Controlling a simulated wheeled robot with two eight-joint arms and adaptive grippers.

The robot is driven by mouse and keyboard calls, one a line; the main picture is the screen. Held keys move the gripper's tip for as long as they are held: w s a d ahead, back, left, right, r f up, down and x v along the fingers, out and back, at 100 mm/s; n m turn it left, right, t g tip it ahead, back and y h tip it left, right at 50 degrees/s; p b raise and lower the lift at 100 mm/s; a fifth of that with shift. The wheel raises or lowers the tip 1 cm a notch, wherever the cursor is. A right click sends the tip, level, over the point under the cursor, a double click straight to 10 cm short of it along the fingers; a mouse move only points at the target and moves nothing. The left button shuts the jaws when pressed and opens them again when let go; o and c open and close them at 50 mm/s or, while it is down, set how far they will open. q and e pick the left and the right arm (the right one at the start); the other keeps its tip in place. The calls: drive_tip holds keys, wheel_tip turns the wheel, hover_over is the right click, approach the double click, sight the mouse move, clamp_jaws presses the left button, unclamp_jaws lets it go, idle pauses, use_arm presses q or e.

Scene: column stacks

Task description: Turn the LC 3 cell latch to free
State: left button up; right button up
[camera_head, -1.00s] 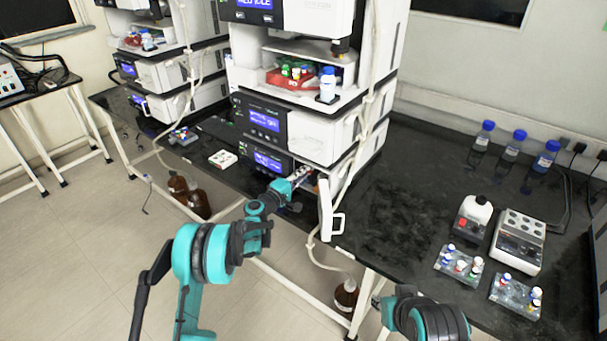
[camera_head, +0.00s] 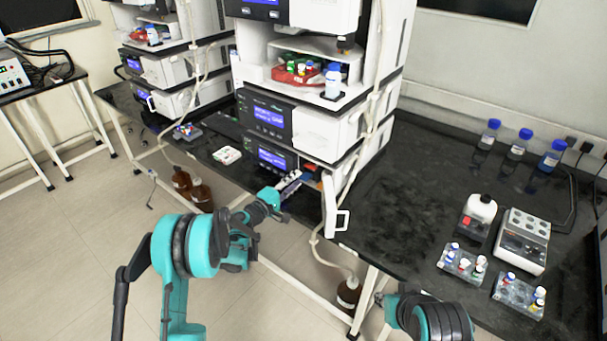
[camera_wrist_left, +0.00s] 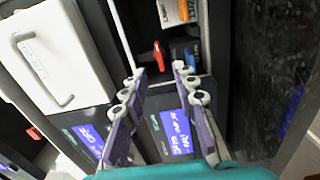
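The lowest module of the middle stack has a lit blue screen (camera_head: 271,157) and an open white door (camera_head: 333,190) with a loop handle. In the left wrist view a small red lever (camera_wrist_left: 159,56), which looks like the latch, sits inside the open compartment beside an orange-and-white labelled part (camera_wrist_left: 176,10). My left gripper (camera_head: 294,180) is in front of this compartment. In the left wrist view its two fingers (camera_wrist_left: 157,72) are apart, with the lever beyond and between the tips and nothing held. My right gripper (camera_head: 380,300) shows only partly at the bottom; its fingers are unclear.
The white door also fills the upper left of the wrist view (camera_wrist_left: 62,55), close to the fingers. Pale tubing (camera_head: 318,240) hangs beside the stack. Vial racks (camera_head: 464,262) and blue-capped bottles (camera_head: 519,145) stand on the right bench. The bench middle is clear.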

use_arm(q)
drive_tip(key=v, duration=0.4)
drive_tip(key=shift+s, duration=0.15)
drive_tip(key=s+r+m+g+y, duration=0.25)
drive_tip(key=s+r, duration=0.25)
drive_tip(key=s, duration=0.4)
drive_tip(key=s+r+m+g+y, duration=0.2)
drive_tip(key=s+r+m+g, duration=0.15)
drive_tip(key=s, duration=0.45)
drive_tip(key=s+a+f+m+y, duration=0.1)
drive_tip(key=s+a, duration=0.4)
drive_tip(key=s, duration=0.6)
drive_tip(key=s+a+f+m+g+y, duration=0.1)
drive_tip(key=s+a+y, duration=0.4)
drive_tip(key=s, duration=0.7)
drive_tip(key=f+m, duration=0.1)
drive_tip(key=m, duration=0.1)
drive_tip(key=shift+s+f+m+g, duration=0.2)
drive_tip(key=shift+s+m+g, duration=0.05)
drive_tip(key=shift+m+g, duration=0.05)
